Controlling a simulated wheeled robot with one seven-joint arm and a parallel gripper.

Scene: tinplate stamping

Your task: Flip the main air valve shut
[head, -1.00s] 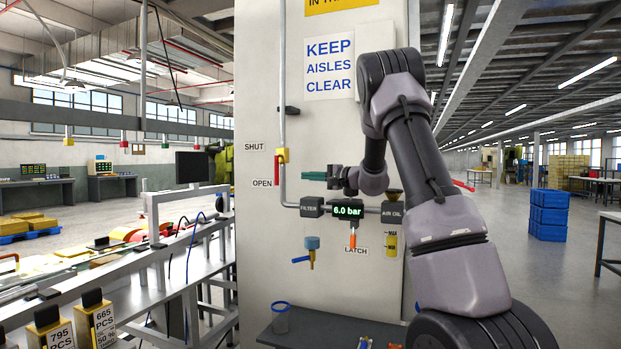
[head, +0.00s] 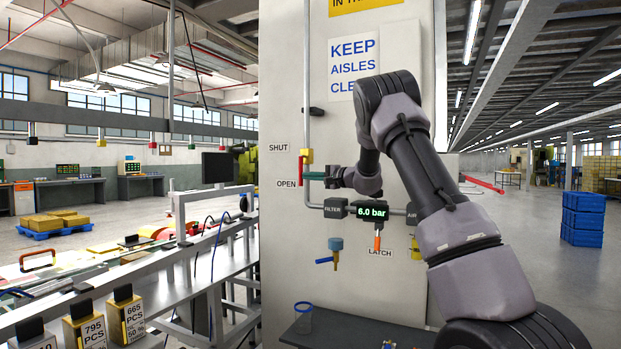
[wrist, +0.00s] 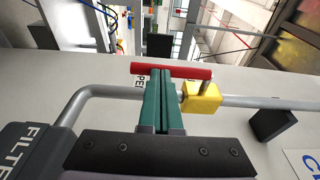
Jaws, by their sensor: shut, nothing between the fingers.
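The main air valve has a yellow body (head: 306,156) on the vertical grey pipe. Its red lever (head: 301,172) hangs down along the pipe beside the OPEN label (head: 286,184); the SHUT label (head: 278,148) is higher up. My gripper (head: 308,176) has its green fingers shut and empty, with the tips at the lever's lower part, from the right. In the wrist view the shut fingertips (wrist: 163,73) reach the red lever (wrist: 190,70), just beside the yellow body (wrist: 201,99). I cannot tell whether they touch it. The fingers hide part of the OPEN label there.
A filter (head: 334,208) and a gauge reading 6.0 bar (head: 371,212) sit on the pipe below my gripper. A black bracket (wrist: 274,124) juts out near the pipe.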

